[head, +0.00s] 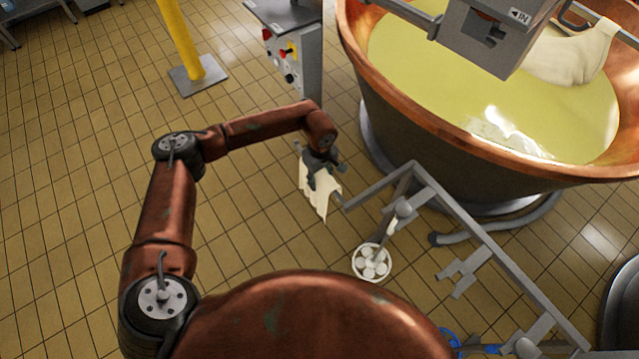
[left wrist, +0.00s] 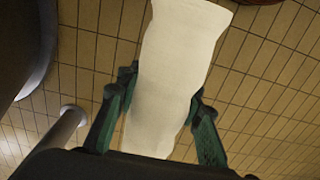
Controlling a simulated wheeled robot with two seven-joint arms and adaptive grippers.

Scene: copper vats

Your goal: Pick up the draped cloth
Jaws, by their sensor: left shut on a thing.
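The draped cloth (head: 314,193) is a cream-white strip hanging down from my left gripper (head: 318,166), over the floor left of the large copper vat. In the left wrist view, the cloth (left wrist: 178,70) passes between the green fingers of the left gripper (left wrist: 163,100), which is shut on it. The cloth hangs close to the end of a grey metal rail (head: 415,178); I cannot tell whether they touch. My right gripper is not in view.
The copper vat (head: 440,140) holds yellow liquid, with a white cloth-like bag (head: 572,58) at its far right. A white round container (head: 371,263) stands near the rail. A control cabinet (head: 298,50) and yellow post (head: 180,40) stand behind.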

